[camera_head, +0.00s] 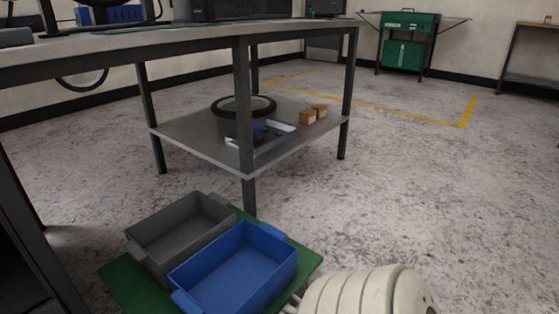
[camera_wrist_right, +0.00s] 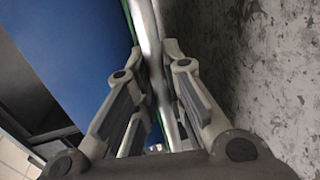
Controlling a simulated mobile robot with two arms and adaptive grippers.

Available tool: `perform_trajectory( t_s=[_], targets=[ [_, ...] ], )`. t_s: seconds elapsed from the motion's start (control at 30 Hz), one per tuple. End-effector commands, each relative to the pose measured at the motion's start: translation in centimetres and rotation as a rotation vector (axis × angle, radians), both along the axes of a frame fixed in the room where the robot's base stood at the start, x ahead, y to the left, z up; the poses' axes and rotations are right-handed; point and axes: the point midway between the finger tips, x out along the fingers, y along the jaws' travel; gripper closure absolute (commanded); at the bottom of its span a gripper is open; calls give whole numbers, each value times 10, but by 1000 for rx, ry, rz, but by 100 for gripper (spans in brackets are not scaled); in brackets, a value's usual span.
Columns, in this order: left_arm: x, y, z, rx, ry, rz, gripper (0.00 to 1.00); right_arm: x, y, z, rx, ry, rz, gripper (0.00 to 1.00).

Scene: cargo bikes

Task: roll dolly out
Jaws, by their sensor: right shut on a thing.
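The dolly is a green platform (camera_head: 122,283) low on the floor at the lower middle of the head view. A grey bin (camera_head: 165,228) and a blue bin (camera_head: 278,262) stand side by side on it, both empty. The blue bin also shows in the right wrist view (camera_wrist_right: 75,60). There, my right gripper (camera_wrist_right: 157,65) is shut on a pale metal bar (camera_wrist_right: 145,20) running beside the blue bin and a thin green edge. In the head view my pale right arm hides the dolly's near right part. My left gripper is not in view.
A workbench (camera_head: 190,42) with a lower shelf (camera_head: 185,132) stands close behind the dolly; one leg is just beyond the bins. The shelf holds a wheel (camera_head: 243,106) and small brown boxes (camera_head: 313,114). Open concrete floor lies to the right, with yellow floor tape (camera_head: 465,112) farther back.

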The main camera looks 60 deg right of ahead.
Motion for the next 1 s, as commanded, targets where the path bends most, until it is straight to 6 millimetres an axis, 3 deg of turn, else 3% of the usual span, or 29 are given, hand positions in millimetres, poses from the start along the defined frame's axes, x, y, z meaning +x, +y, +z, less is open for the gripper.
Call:
perform_trajectory(
  t_s=[0.5, 0.53, 0.7, 1.0],
  targets=[
    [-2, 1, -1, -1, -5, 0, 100, -8, 1, 0, -1, 1, -1, 100],
    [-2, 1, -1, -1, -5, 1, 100, -8, 1, 0, -1, 1, -1, 86],
    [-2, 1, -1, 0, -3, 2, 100, -7, 1, 0, -1, 1, -1, 67],
    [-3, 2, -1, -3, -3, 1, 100, -8, 2, 0, 0, 1, -1, 67]
  ],
)
